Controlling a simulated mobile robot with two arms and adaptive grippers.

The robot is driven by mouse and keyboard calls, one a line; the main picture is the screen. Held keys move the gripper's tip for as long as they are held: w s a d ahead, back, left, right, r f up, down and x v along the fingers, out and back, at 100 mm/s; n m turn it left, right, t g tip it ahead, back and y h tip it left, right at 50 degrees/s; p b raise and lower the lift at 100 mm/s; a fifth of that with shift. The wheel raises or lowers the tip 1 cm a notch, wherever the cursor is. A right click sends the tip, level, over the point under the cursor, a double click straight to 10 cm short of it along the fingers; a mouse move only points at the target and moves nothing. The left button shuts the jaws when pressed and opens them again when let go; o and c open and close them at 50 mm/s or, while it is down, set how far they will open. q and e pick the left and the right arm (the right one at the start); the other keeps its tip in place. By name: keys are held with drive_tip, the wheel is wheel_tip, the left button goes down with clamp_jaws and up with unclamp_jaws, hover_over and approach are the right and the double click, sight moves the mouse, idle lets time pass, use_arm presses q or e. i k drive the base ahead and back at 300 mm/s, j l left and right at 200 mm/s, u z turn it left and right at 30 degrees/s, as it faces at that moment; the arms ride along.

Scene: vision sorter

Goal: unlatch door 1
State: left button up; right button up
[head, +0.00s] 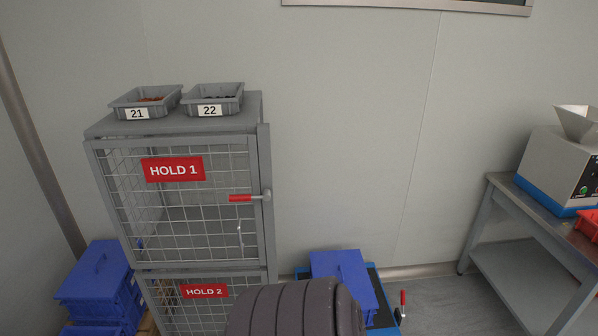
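Door 1 is the upper wire-mesh door (122,208) of a grey cage cabinet, with a red sign (173,169) reading HOLD 1. It looks closed in its frame. A latch with a red grip (240,198) sits at the door's right edge. Its lever lies about horizontal, pointing left from a pivot (266,195) on the right post, across the door's edge. A thin silver pull handle (239,234) is on the mesh below the latch. Neither of my grippers shows in the head view.
Grey bins 21 (146,103) and 22 (213,101) stand on the cabinet. Below is the HOLD 2 door (204,291). Blue crates (97,282) are at left, a blue box (345,277) at lower right. A bench (520,265) with a machine (553,168) stands at right.

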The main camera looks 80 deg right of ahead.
sight(267, 192)
drive_tip(key=z, duration=2.4)
drive_tip(key=i+j+z, duration=0.1)
drive_tip(key=z, duration=0.85)
